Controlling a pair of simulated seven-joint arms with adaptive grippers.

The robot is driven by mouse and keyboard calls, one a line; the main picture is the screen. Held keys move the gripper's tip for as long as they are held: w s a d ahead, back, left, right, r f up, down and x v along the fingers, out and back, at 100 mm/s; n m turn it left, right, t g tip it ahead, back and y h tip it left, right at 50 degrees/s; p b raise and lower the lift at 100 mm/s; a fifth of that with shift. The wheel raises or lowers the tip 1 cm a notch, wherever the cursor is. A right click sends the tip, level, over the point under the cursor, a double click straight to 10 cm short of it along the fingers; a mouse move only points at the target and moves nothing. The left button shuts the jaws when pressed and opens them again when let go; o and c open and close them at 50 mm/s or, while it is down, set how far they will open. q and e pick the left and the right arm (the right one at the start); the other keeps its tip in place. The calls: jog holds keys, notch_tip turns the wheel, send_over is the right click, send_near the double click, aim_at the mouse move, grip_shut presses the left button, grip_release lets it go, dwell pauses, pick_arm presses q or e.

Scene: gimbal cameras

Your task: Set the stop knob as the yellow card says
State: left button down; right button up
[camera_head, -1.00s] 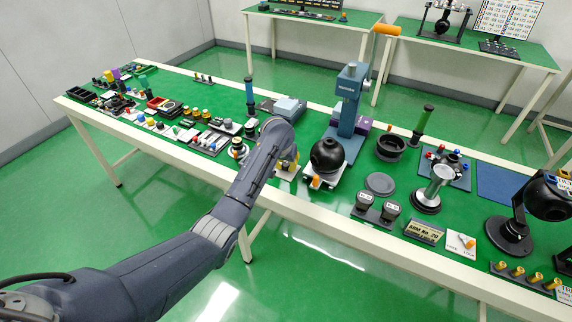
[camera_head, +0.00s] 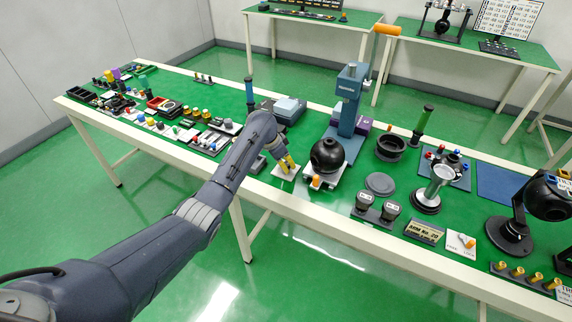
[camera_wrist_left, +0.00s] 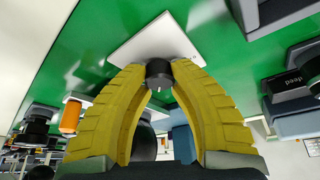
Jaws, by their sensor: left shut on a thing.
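A small black knob (camera_wrist_left: 158,73) stands on a white plate (camera_wrist_left: 150,42) in the left wrist view. My left gripper (camera_wrist_left: 159,70) is shut on this knob, with its yellow fingertips touching it from both sides. In the head view, the yellow fingers (camera_head: 289,163) reach down to the white plate (camera_head: 283,174) near the table's front edge, and the knob is hidden there. My right gripper is not in view.
A black sphere (camera_head: 327,155) on a light base stands just right of my left gripper, with a blue press column (camera_head: 347,105) behind it. A white plate with an orange lever (camera_head: 463,243) lies right of the card. Small parts crowd the table's left side.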

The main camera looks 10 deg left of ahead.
pick_arm(q)
jog(key=shift+m+g+h, duration=0.4)
jog(key=shift+m+g, duration=0.1)
jog(key=shift+m, duration=1)
jog(key=c, duration=1.1)
grip_release()
jog(key=shift+o, duration=0.2)
jog(key=v, duration=1.2)
